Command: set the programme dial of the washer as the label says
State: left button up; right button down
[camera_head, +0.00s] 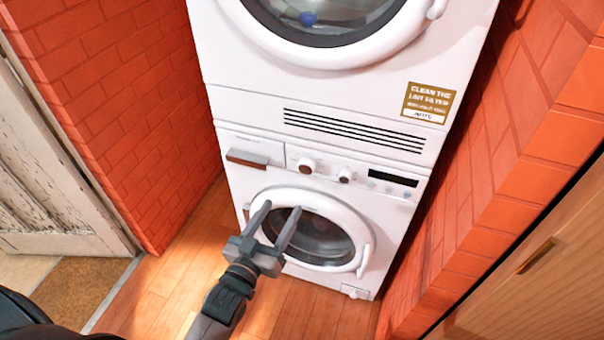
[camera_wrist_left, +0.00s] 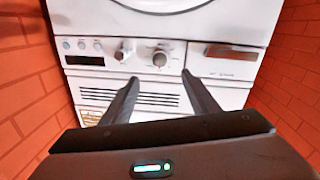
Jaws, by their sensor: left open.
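The white washer (camera_head: 236,185) stands under a second white machine. Its larger dial (camera_head: 307,165) is a round knob on the panel, right of the drawer; it also shows in the upside-down left wrist view (camera_wrist_left: 160,58). A smaller knob (camera_head: 345,175) sits to its right in the head view. A gold label (camera_head: 430,102) on the upper machine reads "clean the lint filter"; its smaller lines are unreadable. No programme marks can be read. My left gripper (camera_head: 282,206) is open and empty, below the dials in the head view and apart from them. My right gripper is out of view.
The washer's dark display (camera_head: 391,178) and small buttons lie right of the knobs. Its detergent drawer (camera_head: 250,159) is shut, and its round door (camera_head: 318,238) is closed. Red brick walls (camera_head: 135,90) stand close on both sides. Wooden floor (camera_head: 180,268) is clear in front.

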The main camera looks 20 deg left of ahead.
aim_at(305, 170)
pick_arm(q)
jog(key=w, duration=0.4)
jog(key=w+d, duration=0.1)
jog(key=w, duration=0.3)
jog(key=w+p, duration=0.1)
jog(key=w, duration=0.3)
jog(key=shift+w+d, duration=0.15)
jog(key=shift+w, duration=0.7)
jog(key=shift+w+d, duration=0.1)
jog(key=shift+w, duration=0.05)
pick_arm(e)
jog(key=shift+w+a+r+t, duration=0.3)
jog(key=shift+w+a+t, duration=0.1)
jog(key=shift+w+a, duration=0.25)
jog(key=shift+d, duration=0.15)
pick_arm(q)
jog(key=c, duration=0.8)
jog(key=shift+c, duration=1.2)
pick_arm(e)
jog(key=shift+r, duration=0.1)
